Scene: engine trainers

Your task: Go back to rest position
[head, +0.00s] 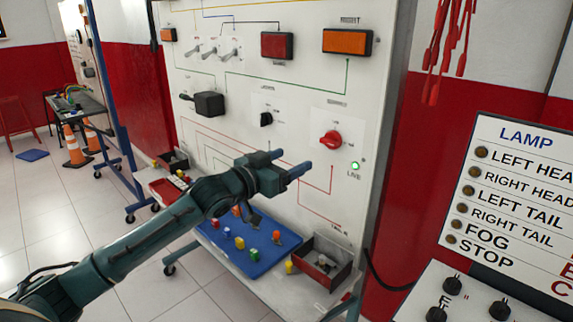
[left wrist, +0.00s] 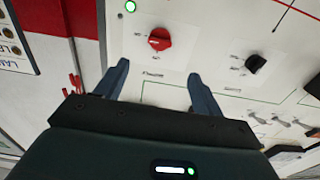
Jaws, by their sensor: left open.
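My left gripper (head: 291,166) is in front of the white trainer panel (head: 225,115), its fingers pointing toward the red rotary knob (head: 331,140). In the left wrist view the two fingers (left wrist: 157,85) are apart with nothing between them. The red knob (left wrist: 160,39) lies beyond the fingertips, apart from them, and a black knob (left wrist: 256,63) is to its right. A green lamp labelled LIVE (head: 355,166) is lit below the red knob. My right gripper is in neither view.
A blue mat (head: 262,265) with several coloured pieces lies on the shelf below the panel, beside an open bin (head: 322,262). A lamp board (head: 515,190) stands at the right. Orange cones (head: 74,148) and a cart (head: 80,106) are at the back left.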

